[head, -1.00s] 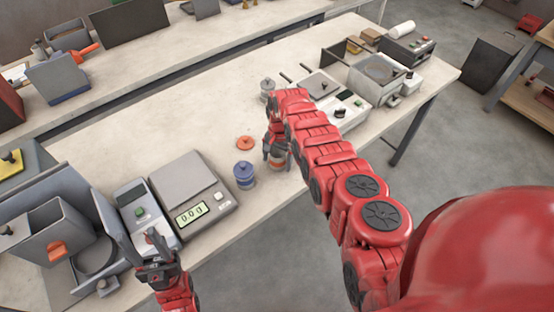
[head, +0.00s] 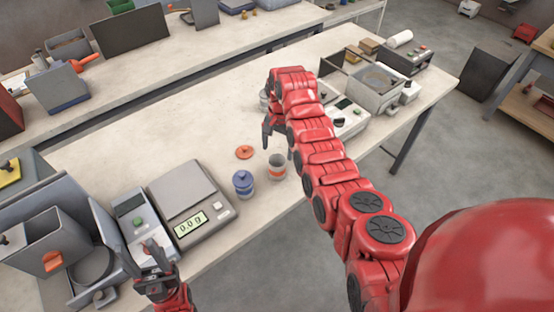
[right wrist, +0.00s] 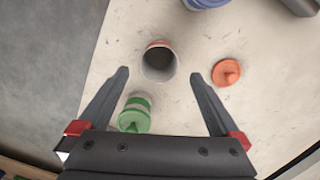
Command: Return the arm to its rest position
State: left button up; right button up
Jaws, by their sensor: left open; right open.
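My right gripper (head: 278,148) is open and empty above the bench, just behind an open cup with an orange band (head: 277,168). In the right wrist view its spread fingers (right wrist: 160,75) stand clear on either side of the cup (right wrist: 159,62), whose inside looks dark. The orange lid (head: 245,152) lies on the bench to the left of the cup; it also shows in the right wrist view (right wrist: 226,73). My left gripper (head: 138,254) is open and empty at the bench's front edge, near the grey device with a green button (head: 137,222).
A blue-lidded jar (head: 243,184) stands left of the cup. The scale (head: 182,190) reads 0.0. Machines (head: 377,85) stand behind my right arm. Bare bench (head: 150,135) extends to the left.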

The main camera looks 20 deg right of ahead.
jog(key=shift+d+r, duration=0.1)
jog(key=shift+r, duration=0.95)
